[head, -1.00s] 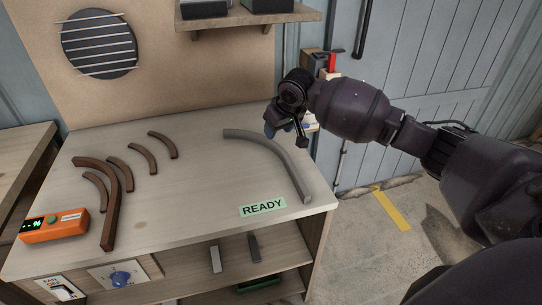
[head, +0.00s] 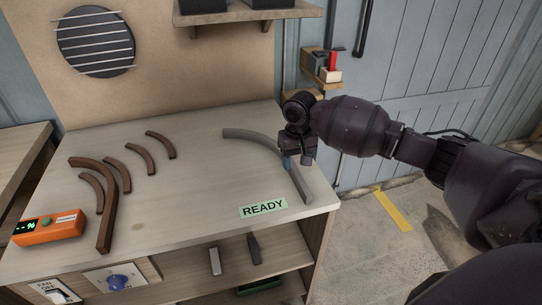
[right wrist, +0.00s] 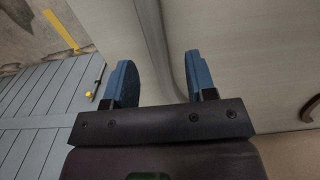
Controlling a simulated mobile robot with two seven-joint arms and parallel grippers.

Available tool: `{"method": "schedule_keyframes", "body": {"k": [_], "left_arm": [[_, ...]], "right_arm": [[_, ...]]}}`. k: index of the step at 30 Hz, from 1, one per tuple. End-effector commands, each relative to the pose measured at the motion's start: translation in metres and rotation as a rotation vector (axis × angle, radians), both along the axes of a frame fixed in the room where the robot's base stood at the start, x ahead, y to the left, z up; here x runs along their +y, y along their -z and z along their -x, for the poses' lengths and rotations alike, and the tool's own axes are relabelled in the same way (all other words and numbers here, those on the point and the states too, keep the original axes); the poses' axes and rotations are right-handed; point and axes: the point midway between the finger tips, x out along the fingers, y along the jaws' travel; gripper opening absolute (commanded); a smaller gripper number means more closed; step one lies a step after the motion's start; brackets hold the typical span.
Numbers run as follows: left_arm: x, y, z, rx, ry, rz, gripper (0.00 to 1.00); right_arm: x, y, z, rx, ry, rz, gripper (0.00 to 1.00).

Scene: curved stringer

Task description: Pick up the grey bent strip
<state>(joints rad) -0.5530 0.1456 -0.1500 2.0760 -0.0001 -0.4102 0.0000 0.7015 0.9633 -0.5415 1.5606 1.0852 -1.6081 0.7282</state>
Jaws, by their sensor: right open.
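The grey bent strip (head: 253,136) lies on the right part of the workbench top (head: 190,190), curving from the back toward the front right edge. My right gripper (head: 287,163) is over the strip's right portion and hides part of it. In the right wrist view the strip (right wrist: 153,35) runs between the two open blue fingers (right wrist: 158,80). No contact between fingers and strip can be made out. My left gripper is not in view.
Several brown curved strips (head: 109,205) lie on the left of the bench. An orange device (head: 48,228) stands at the left front. A green READY label (head: 263,208) lies near the front edge. A shelf (head: 250,14) hangs above the back.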

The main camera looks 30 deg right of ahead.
Motion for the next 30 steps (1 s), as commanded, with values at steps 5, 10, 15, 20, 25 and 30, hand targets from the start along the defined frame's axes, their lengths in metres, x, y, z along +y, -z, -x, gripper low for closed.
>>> {"method": "schedule_keyframes", "body": {"k": [5, 10, 15, 20, 25, 30], "left_arm": [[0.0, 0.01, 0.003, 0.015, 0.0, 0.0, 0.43], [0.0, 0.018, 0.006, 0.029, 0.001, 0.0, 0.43], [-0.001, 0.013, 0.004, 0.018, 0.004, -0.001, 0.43], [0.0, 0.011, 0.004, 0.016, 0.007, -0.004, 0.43], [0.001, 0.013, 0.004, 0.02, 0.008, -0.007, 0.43], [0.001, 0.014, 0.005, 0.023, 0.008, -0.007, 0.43]], "right_arm": [[-0.002, 0.022, 0.001, 0.006, 0.0, 0.002, 0.51], [-0.003, 0.045, 0.001, 0.006, 0.0, 0.002, 0.51], [-0.003, 0.05, 0.001, -0.001, 0.0, 0.002, 0.51], [-0.003, 0.049, 0.001, -0.002, 0.0, 0.001, 0.48], [-0.003, 0.049, 0.001, -0.002, -0.001, 0.001, 0.22], [-0.003, 0.049, 0.001, -0.001, -0.001, 0.001, 0.0]]}}
